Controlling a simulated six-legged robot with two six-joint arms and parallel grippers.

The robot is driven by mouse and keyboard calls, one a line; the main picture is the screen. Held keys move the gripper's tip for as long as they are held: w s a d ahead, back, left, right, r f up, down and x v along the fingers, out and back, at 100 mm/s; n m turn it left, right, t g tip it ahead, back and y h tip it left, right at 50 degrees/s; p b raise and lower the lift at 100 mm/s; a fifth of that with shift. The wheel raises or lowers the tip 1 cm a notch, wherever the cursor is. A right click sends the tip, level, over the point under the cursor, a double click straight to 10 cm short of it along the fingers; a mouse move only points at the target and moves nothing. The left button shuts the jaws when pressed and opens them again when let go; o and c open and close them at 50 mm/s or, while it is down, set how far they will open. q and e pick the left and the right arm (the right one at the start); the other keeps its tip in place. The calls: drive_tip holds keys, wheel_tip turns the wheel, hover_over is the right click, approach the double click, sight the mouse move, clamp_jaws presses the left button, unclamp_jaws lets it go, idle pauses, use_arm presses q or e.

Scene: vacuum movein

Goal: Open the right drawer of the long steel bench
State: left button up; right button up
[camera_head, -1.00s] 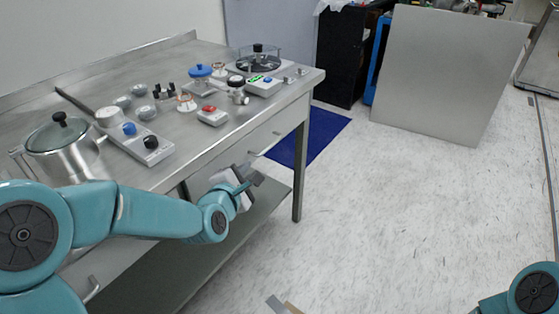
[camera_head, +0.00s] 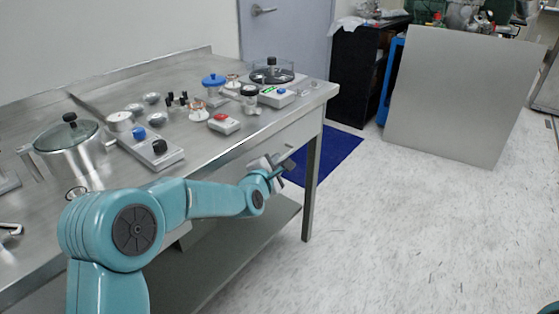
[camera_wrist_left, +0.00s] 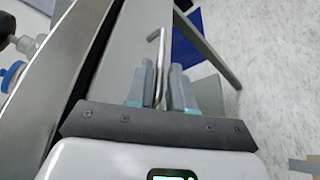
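The long steel bench (camera_head: 130,85) runs along the left. Its right drawer front (camera_head: 285,140) lies below the top near the far corner and looks flush with the bench. My left gripper (camera_head: 283,167) is just in front of this drawer, and its handle is hidden there. In the left wrist view, the drawer's bent metal handle (camera_wrist_left: 162,45) runs between the two fingers of my left gripper (camera_wrist_left: 162,78). The fingers stand apart with a narrow gap around the bar; no firm grip shows. My right gripper is out of view.
On the bench stand a lidded pot (camera_head: 72,150), a control box (camera_head: 150,148) and several small instruments. A lower shelf (camera_head: 240,235) and a leg (camera_head: 313,185) are close to my left arm. A grey panel (camera_head: 455,95) stands at the back; the floor to the right is clear.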

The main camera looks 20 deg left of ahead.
sight(280, 159)
use_arm(q)
drive_tip(key=shift+x, duration=1.6)
drive_tip(key=shift+c, duration=0.3)
clamp_jaws()
drive_tip(key=shift+d, duration=0.1)
drive_tip(key=s+d, duration=0.3)
drive_tip(key=d, duration=0.6)
drive_tip(key=s+d+b, duration=0.1)
drive_tip(key=s+d, duration=0.3)
drive_tip(key=d, duration=0.6)
drive_tip(key=s+d+b, duration=0.1)
drive_tip(key=s+d, duration=0.2)
drive_tip(key=d, duration=0.7)
drive_tip(key=shift+s+d, duration=0.25)
drive_tip(key=shift+s, duration=0.15)
drive_tip(key=shift+o, duration=0.3)
unclamp_jaws()
